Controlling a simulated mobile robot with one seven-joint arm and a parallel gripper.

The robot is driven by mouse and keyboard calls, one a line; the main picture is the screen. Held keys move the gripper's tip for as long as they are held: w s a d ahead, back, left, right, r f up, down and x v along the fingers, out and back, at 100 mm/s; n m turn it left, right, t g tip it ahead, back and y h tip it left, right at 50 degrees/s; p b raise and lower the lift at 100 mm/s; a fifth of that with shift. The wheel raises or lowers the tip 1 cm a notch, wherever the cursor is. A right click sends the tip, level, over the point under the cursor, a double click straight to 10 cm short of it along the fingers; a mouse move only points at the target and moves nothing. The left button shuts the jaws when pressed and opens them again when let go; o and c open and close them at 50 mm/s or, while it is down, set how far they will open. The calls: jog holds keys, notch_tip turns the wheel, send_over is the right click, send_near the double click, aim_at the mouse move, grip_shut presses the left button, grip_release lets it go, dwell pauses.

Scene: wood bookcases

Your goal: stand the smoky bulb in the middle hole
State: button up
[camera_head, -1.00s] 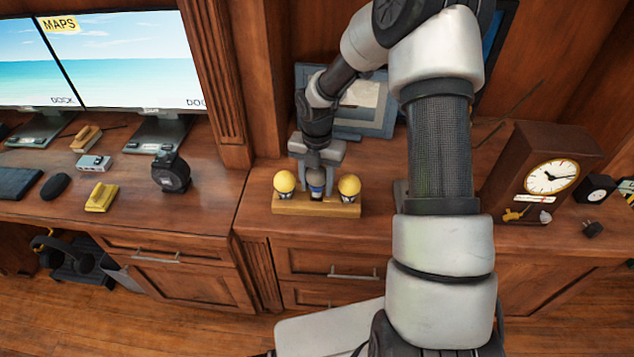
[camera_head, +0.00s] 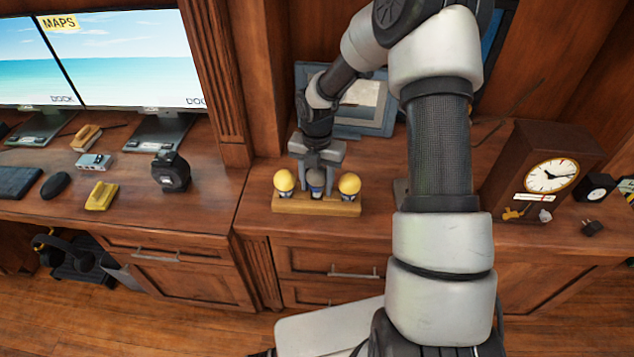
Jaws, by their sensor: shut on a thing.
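The smoky bulb (camera_head: 316,179) is grey and upright at the middle of the wooden holder (camera_head: 290,207), between two yellow bulbs. The left yellow bulb (camera_head: 284,180) and the right yellow bulb (camera_head: 349,184) stand in the holder's outer places. My gripper (camera_head: 316,162) is above the holder, shut on the smoky bulb, with one finger on each side. The middle hole is hidden, and I cannot tell how deep the bulb's base sits in it.
A grey-framed panel (camera_head: 382,125) stands behind my gripper. A clock (camera_head: 550,176) stands to the right, beyond my arm. A black tape measure (camera_head: 171,172) and a yellow stapler-like object (camera_head: 101,196) lie left. The counter just left of the holder is clear.

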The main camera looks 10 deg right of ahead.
jog(key=shift+f+b, duration=0.35)
jog(key=shift+f, duration=0.35)
jog(key=o, duration=0.9)
jog(key=shift+c, duration=0.2)
jog(key=shift+r+p, duration=5.05)
jog(key=shift+r, duration=1)
